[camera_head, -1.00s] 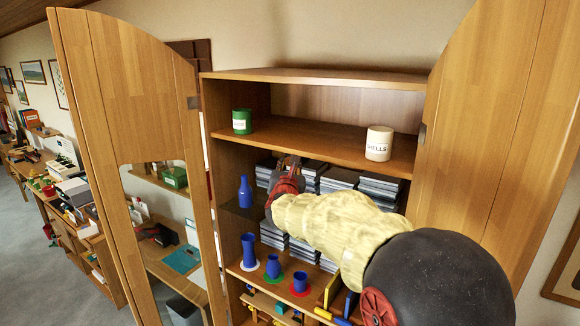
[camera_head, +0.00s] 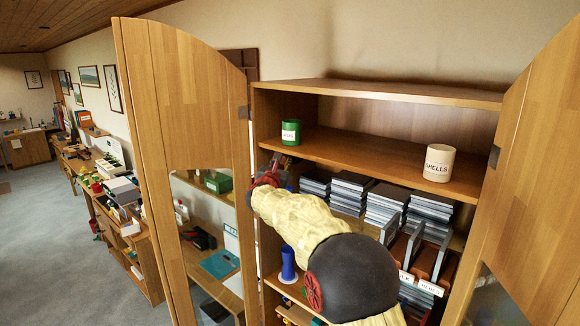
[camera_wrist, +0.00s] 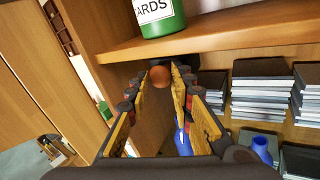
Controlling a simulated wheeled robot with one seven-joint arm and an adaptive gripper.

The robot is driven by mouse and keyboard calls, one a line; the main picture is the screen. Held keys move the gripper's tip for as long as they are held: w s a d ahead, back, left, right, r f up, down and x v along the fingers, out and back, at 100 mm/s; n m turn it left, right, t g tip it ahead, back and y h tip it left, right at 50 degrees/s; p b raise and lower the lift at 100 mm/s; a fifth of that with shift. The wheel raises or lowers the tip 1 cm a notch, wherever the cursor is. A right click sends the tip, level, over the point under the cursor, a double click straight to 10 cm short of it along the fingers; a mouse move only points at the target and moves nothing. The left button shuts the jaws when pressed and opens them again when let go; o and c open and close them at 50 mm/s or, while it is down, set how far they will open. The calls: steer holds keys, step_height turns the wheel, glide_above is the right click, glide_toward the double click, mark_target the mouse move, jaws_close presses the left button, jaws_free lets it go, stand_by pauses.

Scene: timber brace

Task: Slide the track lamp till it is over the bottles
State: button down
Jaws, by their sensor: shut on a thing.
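My gripper (camera_head: 264,178) is under the upper shelf at the cabinet's left side. In the wrist view its fingers (camera_wrist: 164,84) are shut on a round copper-coloured part that I take for the track lamp (camera_wrist: 160,76), just below the shelf's front edge. The rest of the lamp is mostly hidden by the fingers. A blue bottle (camera_wrist: 183,142) shows below and between the fingers, slightly right of the lamp. Another blue vessel (camera_wrist: 262,146) is farther right. In the head view my arm covers the lamp and most of the shelf where the bottle stands.
A green can (camera_head: 291,132) and a cream can (camera_head: 438,162) labelled SHELLS stand on the upper shelf. Stacks of grey cases (camera_head: 386,205) fill the shelf below. The open left door (camera_head: 190,100) is close to my gripper. A blue vessel (camera_head: 288,264) stands lower down.

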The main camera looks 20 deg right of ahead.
steer(key=shift+w+a+r, duration=0.2)
steer(key=shift+w+a, duration=0.05)
steer(key=shift+w, duration=0.05)
steer(key=c, duration=2)
jaws_free()
steer(key=o, duration=0.4)
steer(key=shift+w+a+f, duration=0.15)
steer(key=shift+w, duration=0.05)
steer(key=shift+o, duration=0.3)
